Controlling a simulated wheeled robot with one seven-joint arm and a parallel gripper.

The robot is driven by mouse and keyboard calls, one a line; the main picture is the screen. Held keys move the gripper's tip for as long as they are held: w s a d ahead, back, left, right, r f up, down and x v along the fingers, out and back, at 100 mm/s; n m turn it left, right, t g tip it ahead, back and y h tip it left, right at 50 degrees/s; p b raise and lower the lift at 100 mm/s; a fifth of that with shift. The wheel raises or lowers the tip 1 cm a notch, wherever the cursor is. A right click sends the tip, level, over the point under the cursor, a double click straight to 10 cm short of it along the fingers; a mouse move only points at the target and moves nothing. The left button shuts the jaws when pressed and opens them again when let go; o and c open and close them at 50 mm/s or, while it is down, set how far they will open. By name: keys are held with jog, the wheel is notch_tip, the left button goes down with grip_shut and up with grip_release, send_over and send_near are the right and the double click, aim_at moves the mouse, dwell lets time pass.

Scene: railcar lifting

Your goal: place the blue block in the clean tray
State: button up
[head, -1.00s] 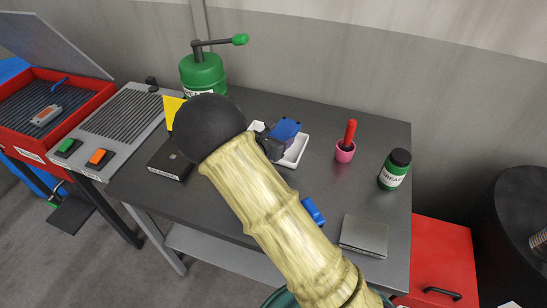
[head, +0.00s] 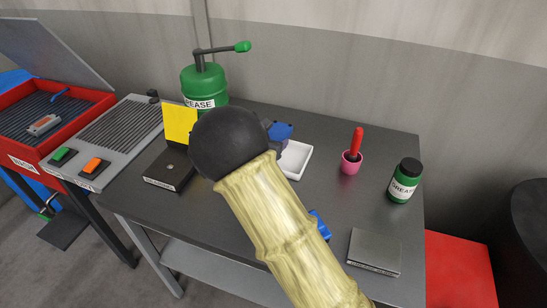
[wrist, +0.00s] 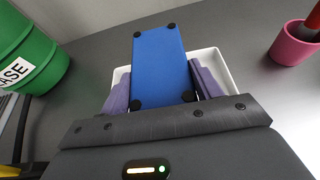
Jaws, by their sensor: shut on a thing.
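The blue block (wrist: 160,65) is held between the purple fingers of my gripper (wrist: 163,88). In the wrist view it has dark round spots at its corners and overlaps the white tray (wrist: 214,62). The head view shows part of the blue block (head: 283,131) at the far left edge of the white tray (head: 297,163). My arm hides much of the gripper and the tray's left part there. I cannot tell whether the block touches the tray.
A pink cup (head: 352,163) with a red-handled tool and a green grease jar (head: 404,182) stand to the right. A green grease pump (head: 205,86) stands behind left. A dark box (head: 169,168), a grey box (head: 374,252) and another blue object (head: 319,225) lie on the bench (head: 345,205).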

jog(key=shift+f, duration=1.5)
jog(key=shift+f, duration=1.9)
jog(key=shift+f, duration=0.1)
jog(key=o, duration=1.2)
